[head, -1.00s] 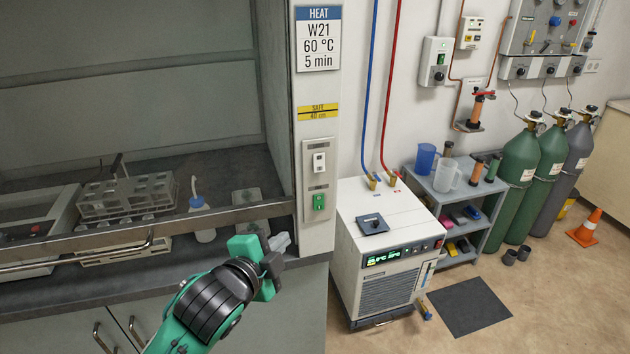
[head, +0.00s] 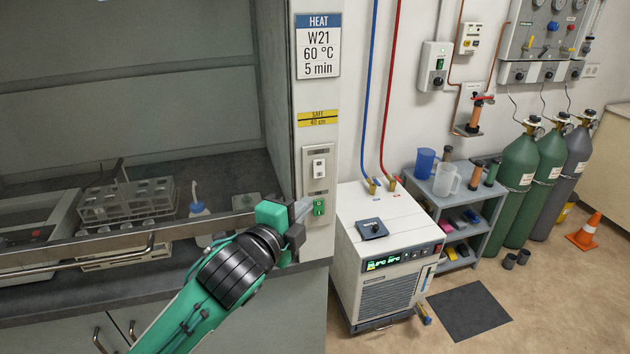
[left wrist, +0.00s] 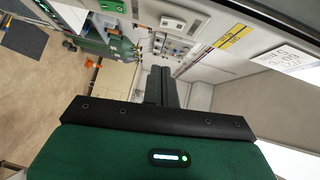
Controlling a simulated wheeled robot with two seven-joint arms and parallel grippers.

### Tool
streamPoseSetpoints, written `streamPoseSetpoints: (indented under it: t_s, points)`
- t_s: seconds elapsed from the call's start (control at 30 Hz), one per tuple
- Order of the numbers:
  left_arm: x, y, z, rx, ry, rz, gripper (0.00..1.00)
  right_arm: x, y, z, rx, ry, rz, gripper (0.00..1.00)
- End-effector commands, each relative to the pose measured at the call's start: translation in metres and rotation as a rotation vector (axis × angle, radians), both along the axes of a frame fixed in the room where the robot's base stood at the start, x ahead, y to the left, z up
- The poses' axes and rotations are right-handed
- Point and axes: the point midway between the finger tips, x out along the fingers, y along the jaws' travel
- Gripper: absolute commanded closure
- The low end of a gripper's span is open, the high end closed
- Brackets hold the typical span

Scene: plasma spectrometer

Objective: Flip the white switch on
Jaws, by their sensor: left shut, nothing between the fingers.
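The white switch (head: 319,167) sits in the upper part of a pale plate on the fume hood's right post. A green switch (head: 319,207) sits below it on the same plate. My left gripper (head: 302,208) is shut and empty, its tips just left of the green switch and below the white one. I cannot tell whether the tips touch the plate. My right gripper is out of view.
The hood's sash rail (head: 130,237) runs close to my left gripper. A tube rack (head: 127,203) and a wash bottle stand inside the hood. A white chiller (head: 385,265) stands right of the post, with a grey shelf (head: 470,215) and gas cylinders beyond.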

Motion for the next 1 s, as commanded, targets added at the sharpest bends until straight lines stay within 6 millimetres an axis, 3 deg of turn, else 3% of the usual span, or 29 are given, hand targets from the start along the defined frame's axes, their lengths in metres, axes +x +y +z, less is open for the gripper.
streamPoseSetpoints:
  t_s: [0.4,0.53,0.7,1.0]
  points:
    - [0.069,-0.035,-0.004,-0.002,0.003,0.001,1.00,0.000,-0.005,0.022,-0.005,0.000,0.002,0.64]
    - [0.088,-0.026,-0.007,0.001,0.002,0.002,1.00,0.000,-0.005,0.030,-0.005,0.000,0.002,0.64]
    - [0.100,-0.022,-0.010,0.000,0.001,0.001,1.00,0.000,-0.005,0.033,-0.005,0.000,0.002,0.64]
    - [0.103,-0.021,-0.011,0.000,0.000,0.000,1.00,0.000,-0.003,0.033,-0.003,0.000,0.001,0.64]
